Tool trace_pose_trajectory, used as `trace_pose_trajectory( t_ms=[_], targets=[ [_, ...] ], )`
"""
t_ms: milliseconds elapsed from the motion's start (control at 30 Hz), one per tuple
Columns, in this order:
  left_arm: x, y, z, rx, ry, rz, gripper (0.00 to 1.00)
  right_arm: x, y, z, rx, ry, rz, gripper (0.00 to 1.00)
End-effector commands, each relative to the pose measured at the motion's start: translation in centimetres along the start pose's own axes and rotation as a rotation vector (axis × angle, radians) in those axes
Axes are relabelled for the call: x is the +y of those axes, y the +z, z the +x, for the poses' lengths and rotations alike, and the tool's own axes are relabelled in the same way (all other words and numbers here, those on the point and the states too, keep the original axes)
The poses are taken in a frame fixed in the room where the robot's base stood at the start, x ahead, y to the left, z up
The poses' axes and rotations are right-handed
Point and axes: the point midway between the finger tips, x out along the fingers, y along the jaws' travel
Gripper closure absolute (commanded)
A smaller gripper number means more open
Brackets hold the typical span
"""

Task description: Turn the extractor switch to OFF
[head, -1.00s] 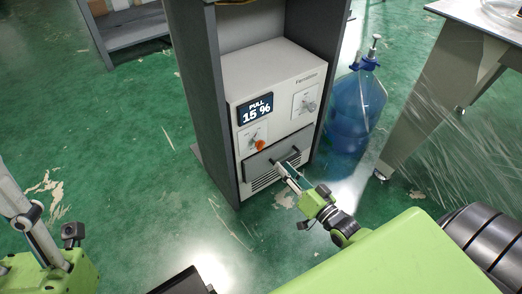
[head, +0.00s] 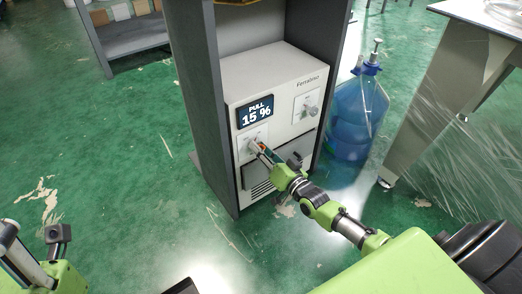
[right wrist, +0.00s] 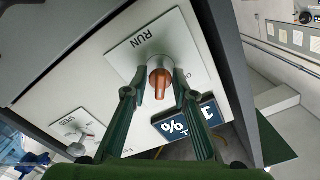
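The extractor switch is an orange-red knob (right wrist: 160,84) on a pale plate marked RUN, on the front of a cream machine (head: 285,78). In the right wrist view the knob's pointer bar runs down the picture, away from the RUN mark. My right gripper (head: 259,149) is at the knob, its dark fingers on either side of it. Small gaps seem to show between fingers and knob, so it looks open around it. In the head view the gripper hides most of the knob. Only part of my left arm shows at the lower left; its gripper is out of view.
A display (head: 255,112) above the switch reads PULL 15 %. A second, grey knob (head: 309,107) sits to its right, and a grey drawer with a handle below. Dark cabinet walls (head: 196,110) flank the machine. A blue water bottle (head: 357,115) stands at right.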

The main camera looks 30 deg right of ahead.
Motion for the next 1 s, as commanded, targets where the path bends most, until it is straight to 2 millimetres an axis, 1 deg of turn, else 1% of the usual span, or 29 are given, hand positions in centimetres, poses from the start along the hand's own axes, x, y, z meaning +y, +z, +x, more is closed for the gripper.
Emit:
trace_pose_trajectory(
  t_ms=[133,167,200,233,467,633,800,900,1000],
  targets=[
    [0.01,-0.02,0.04,0.0,0.0,0.0,0.6,-0.02,-0.01,-0.01,0.0,0.0,0.0,0.75],
    [0.01,-0.02,0.04,0.0,0.0,0.0,0.6,-0.03,-0.01,-0.01,0.0,0.0,0.0,0.83],
    [0.01,-0.02,0.04,0.001,0.0,0.0,0.6,-0.03,-0.02,-0.02,0.0,0.0,0.0,0.93],
    [0.02,-0.02,0.04,0.001,0.0,0.0,0.6,-0.03,-0.02,-0.02,0.0,0.0,0.0,1.0],
    [0.02,-0.05,0.11,0.001,0.0,-0.001,0.6,-0.03,-0.04,-0.03,0.001,0.0,-0.005,1.0],
    [0.01,-0.26,0.4,0.004,-0.001,-0.001,0.6,-0.11,-0.14,-0.04,0.001,0.0,-0.041,1.0],
    [-0.05,-0.32,0.31,-0.019,-0.012,-0.003,0.6,-0.2,-0.18,-0.04,0.0,0.001,-0.132,1.0],
    [-0.06,-0.11,-0.38,-0.055,-0.019,-0.006,0.6,-0.27,-0.24,-0.03,0.0,0.001,-0.207,1.0],
    [-0.04,-0.12,0.32,-0.055,-0.017,-0.006,0.6,-0.33,-0.27,-0.03,0.0,0.001,-0.298,1.0]
  ],
)
